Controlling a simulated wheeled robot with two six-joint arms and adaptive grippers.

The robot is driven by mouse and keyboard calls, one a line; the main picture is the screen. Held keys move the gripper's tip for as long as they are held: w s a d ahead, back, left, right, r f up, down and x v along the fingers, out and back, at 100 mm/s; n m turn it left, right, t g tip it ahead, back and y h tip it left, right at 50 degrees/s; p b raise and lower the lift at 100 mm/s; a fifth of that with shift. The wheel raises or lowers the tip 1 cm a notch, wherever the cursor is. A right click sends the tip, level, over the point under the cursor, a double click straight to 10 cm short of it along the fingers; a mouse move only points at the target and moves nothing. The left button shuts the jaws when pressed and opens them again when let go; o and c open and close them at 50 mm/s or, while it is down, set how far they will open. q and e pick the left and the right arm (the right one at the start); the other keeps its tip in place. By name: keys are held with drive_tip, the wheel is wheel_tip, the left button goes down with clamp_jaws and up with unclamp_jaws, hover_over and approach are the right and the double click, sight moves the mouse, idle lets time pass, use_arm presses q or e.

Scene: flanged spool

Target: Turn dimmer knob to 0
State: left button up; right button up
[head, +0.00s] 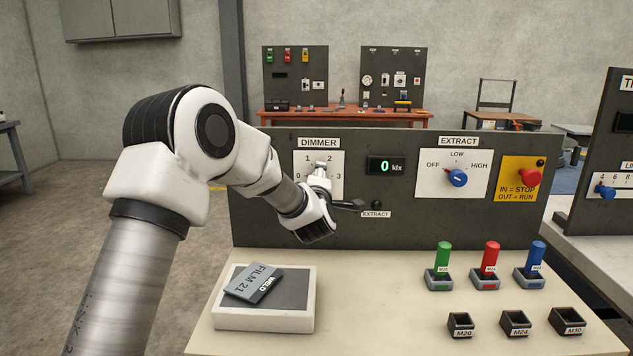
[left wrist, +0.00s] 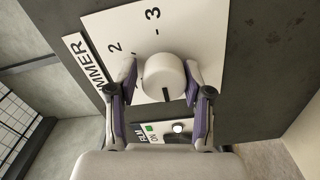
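The dimmer knob (left wrist: 165,77) is a pale round knob on a white dial plate (head: 336,160) with digits. It sits between the two fingers of my left gripper (left wrist: 163,80) in the left wrist view. The right finger is close against it; a thin gap seems to show at the left finger. A dark mark on the knob points down in that view, away from the 3. The 0 and 1 are not visible there. In the head view the left gripper (head: 335,190) is at the dial and partly covers it. The display (head: 385,166) reads 0 klx. The right gripper is not seen.
Right of the display are a blue EXTRACT selector (head: 457,177) and a red stop button (head: 531,177). On the bench are a pale box (head: 262,318) with a film packet (head: 253,283), several coloured plugs in holders, and empty sockets (head: 515,322).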

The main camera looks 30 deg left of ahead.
use_arm(q)
drive_tip(key=shift+w+d+f, duration=0.1)
drive_tip(key=v, duration=1.2)
drive_tip(key=shift+f, duration=0.1)
